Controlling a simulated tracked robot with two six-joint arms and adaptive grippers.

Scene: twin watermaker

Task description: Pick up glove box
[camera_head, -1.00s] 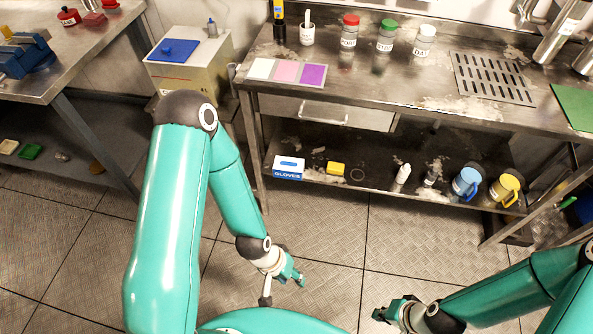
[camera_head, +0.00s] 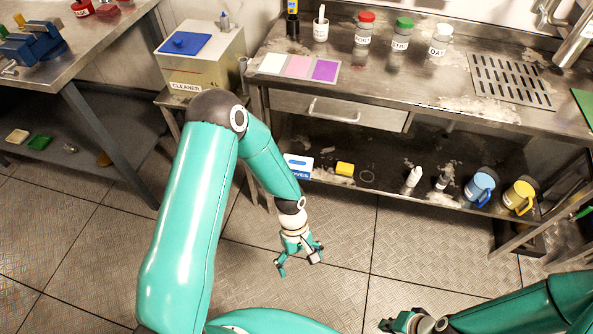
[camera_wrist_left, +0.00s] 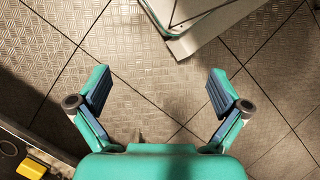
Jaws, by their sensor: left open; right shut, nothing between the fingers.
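The glove box (camera_head: 299,166), a small blue and white box, lies on the lower shelf of the steel bench, at its left end. My left forearm covers its left part in the head view. The box does not show in the left wrist view. My left gripper (camera_head: 299,265) is open and empty over the floor in front of the shelf, apart from the box. Its spread fingers also show in the left wrist view (camera_wrist_left: 160,90). My right gripper (camera_head: 388,325) is shut and empty at the bottom of the head view, far from the box.
A yellow sponge (camera_head: 345,169) lies right of the box and shows in the left wrist view (camera_wrist_left: 32,168). White bottle (camera_head: 412,179), blue jug (camera_head: 479,188) and yellow jug (camera_head: 518,197) stand farther right. The bench top (camera_head: 400,80) overhangs the shelf. The floor in front is clear.

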